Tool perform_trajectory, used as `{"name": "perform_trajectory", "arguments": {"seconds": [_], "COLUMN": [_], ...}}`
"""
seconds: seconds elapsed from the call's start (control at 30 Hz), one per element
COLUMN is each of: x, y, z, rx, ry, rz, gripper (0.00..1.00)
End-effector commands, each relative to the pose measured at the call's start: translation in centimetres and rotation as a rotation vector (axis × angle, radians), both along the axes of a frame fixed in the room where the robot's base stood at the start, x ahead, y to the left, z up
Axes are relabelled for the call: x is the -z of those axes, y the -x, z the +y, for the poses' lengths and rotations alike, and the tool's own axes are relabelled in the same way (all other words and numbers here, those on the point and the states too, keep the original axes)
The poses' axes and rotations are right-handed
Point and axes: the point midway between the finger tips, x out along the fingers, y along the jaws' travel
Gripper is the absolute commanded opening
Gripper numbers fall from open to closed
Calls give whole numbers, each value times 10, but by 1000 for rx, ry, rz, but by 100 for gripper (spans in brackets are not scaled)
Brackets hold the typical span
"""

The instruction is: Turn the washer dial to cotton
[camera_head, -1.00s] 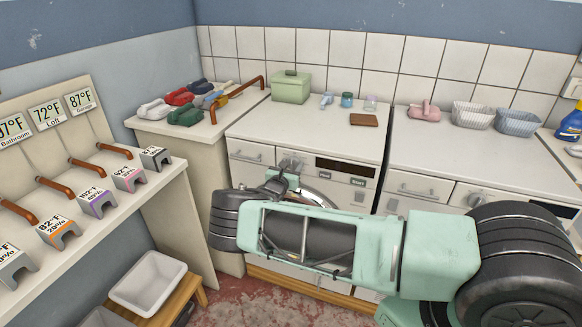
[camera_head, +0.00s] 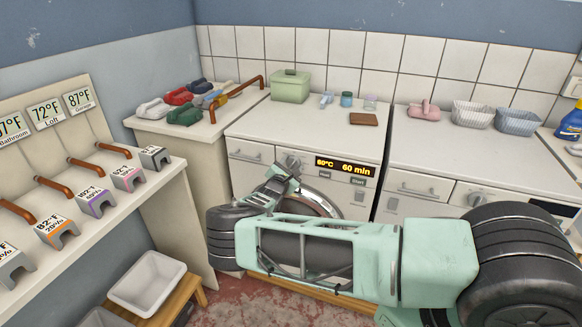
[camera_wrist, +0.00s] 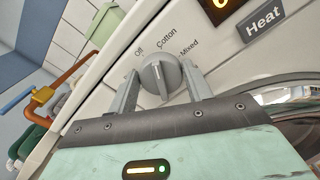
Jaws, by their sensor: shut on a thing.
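The washer dial (camera_wrist: 160,78) is a grey round knob on the white washer panel, under the labels Off, Cotton and Mixed. Its raised ridge and mark point up toward the start of the Cotton label. My gripper (camera_wrist: 166,90) is shut on the dial, with one grey finger on each side of it. In the head view the dial (camera_head: 291,162) shows just above my gripper (camera_head: 283,172). The washer's display (camera_head: 345,167) is lit and reads 60°C and 60 min.
The Heat button (camera_wrist: 264,23) lies right of the dial, and the round door (camera_head: 318,200) lies below. A green box (camera_head: 290,87) and a brown block (camera_head: 363,119) stand on the washer top (camera_head: 300,128). A second machine (camera_head: 440,150) stands to the right.

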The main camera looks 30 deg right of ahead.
Motion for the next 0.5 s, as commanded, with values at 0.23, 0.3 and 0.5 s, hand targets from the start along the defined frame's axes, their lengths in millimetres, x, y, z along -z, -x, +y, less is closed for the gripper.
{"name": "perform_trajectory", "arguments": {"seconds": [0.23,0.3,0.5], "x": [1,1,2], "y": [1,1,1], "z": [0,0,0], "rx": [-1,-1,0], "ry": [-91,-108,-142], "rz": [-117,-138,-180], "gripper": [27,27,27]}}
